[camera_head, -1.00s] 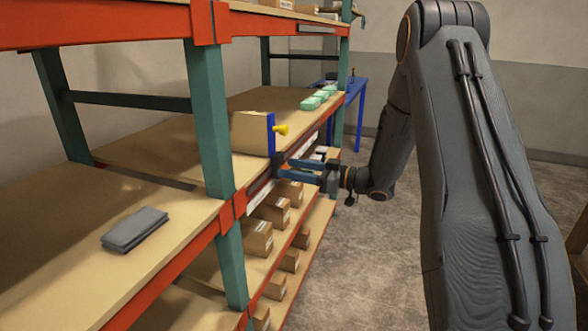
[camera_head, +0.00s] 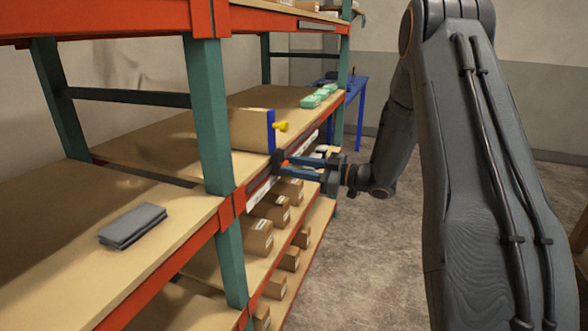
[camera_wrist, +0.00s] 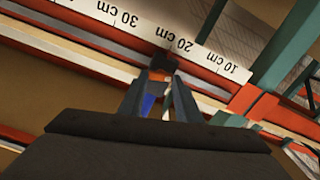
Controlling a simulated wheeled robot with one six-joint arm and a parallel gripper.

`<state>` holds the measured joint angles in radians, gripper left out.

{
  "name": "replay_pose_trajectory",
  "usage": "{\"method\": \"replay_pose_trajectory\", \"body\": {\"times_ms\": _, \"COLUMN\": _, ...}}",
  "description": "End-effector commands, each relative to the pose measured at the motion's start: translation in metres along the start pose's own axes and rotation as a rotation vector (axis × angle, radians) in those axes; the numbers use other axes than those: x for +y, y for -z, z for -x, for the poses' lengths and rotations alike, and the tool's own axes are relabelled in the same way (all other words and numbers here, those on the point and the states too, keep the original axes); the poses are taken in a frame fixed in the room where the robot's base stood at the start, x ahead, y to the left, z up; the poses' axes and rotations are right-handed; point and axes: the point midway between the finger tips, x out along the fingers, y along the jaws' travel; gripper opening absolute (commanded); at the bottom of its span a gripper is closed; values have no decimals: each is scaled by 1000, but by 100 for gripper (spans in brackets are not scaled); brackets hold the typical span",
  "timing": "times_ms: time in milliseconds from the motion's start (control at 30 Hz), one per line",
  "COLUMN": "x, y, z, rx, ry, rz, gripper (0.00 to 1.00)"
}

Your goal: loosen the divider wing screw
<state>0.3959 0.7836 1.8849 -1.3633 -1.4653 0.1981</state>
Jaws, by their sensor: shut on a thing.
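In the wrist view my gripper's fingertips (camera_wrist: 160,74) are shut at this block, apparently on the wing screw. The screw itself is mostly hidden between the fingers, and its angle cannot be told.
A white centimetre scale (camera_wrist: 207,58) runs along the beam. A green upright post (camera_head: 212,115) stands to the left. A grey folded cloth (camera_head: 133,226) lies on the near shelf. Cardboard boxes (camera_head: 257,237) fill the lower shelf. The floor (camera_head: 375,265) to the right is open.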

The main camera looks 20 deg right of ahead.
Motion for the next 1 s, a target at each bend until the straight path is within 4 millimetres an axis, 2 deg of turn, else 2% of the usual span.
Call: {"method": "replay_pose_trajectory", "body": {"times_ms": 1000, "x": -5, "y": -4, "z": -2, "rx": 3, "ry": 1, "rz": 968, "gripper": 8}}
